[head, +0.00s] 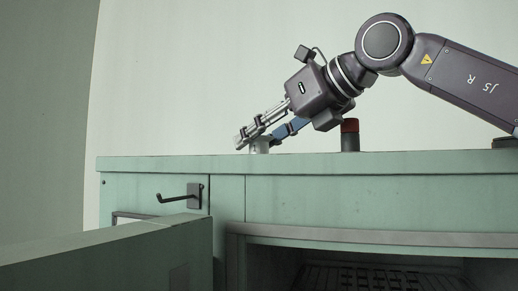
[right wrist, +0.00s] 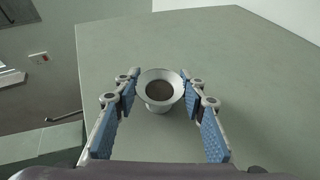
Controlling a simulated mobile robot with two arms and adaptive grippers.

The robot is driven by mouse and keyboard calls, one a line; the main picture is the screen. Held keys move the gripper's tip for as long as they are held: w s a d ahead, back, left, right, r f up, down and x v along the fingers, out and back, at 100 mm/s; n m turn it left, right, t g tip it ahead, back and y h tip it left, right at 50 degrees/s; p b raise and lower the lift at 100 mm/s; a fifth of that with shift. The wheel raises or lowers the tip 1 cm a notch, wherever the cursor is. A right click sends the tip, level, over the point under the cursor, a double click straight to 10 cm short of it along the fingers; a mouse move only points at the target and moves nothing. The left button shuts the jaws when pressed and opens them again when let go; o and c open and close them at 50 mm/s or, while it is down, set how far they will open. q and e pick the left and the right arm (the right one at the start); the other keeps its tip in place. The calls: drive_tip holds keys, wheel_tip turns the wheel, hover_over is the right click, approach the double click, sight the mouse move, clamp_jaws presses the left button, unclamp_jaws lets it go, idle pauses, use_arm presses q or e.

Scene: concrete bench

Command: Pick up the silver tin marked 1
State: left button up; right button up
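A small pale cup-shaped vessel (right wrist: 158,105) with a flared rim and a dark round inside stands on the bench top, between the fingertips of my right gripper (right wrist: 158,80). In the head view this vessel (head: 261,147) shows as a small pale shape, partly hidden by the fingers. My right gripper (head: 257,138) is tilted down to the left, open, with a finger on either side of the vessel. I cannot tell whether either finger touches it. No mark 1 is readable on anything. My left gripper is not in view.
A dark cylinder with a red top (head: 349,135) stands on the green bench (head: 300,165) right of the gripper. A low dark object (head: 505,142) is at the far right. A hook (head: 181,196) sticks out from the bench front. A green panel (head: 110,255) stands at front left.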

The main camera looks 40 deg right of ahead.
drive_tip(key=c, duration=0.4)
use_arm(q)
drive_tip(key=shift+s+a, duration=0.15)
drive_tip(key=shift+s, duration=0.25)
